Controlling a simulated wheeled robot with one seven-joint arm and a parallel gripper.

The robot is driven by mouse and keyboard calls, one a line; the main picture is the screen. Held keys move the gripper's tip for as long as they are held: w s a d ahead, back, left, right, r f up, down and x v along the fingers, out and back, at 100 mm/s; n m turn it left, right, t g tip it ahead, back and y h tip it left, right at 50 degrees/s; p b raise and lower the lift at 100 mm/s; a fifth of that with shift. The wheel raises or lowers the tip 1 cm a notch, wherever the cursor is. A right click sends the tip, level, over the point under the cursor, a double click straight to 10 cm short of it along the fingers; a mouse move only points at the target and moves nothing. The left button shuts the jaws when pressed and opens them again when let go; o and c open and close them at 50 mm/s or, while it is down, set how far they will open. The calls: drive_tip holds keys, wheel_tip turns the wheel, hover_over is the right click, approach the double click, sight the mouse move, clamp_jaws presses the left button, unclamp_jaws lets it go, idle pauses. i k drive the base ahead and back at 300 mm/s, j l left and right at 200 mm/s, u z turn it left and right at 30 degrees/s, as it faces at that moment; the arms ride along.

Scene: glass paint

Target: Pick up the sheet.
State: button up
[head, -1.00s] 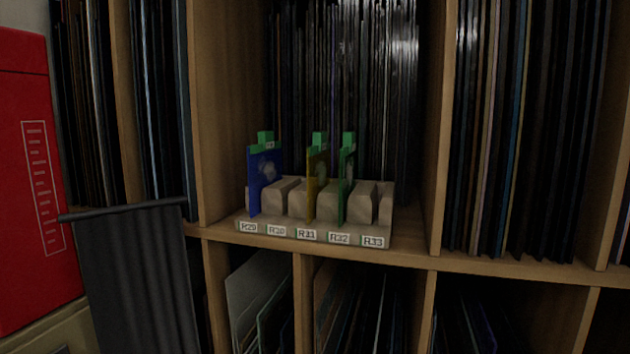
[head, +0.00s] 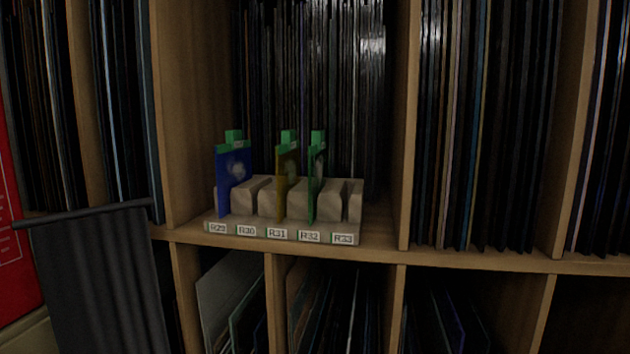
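Three small coloured sheets stand upright in a slotted rack (head: 338,238) on the shelf. The blue sheet (head: 233,181) is at the left, by label R29. The amber sheet (head: 282,188) is in the middle, by label R31. The green sheet (head: 312,190) is right of it, by label R32. Each has a green tab on its top edge. The slots by R30 and R33 look empty. Which sheet the task means cannot be told from the view. My gripper is not in view.
Wooden shelving (head: 402,130) surrounds the rack, with upright dividers on both sides. Many tall thin sheets (head: 320,80) stand behind it, and others fill neighbouring bays. A dark cloth (head: 95,280) hangs from a bar at lower left. A red object (head: 15,250) is at the left edge.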

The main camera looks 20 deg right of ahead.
sight(317, 152)
drive_tip(key=i+j, duration=0.3)
drive_tip(key=i+j+z, duration=0.5)
drive_tip(key=j, duration=0.15)
drive_tip(key=i+j+z, duration=0.25)
drive_tip(key=k+j, duration=0.05)
drive_tip(key=j, duration=0.05)
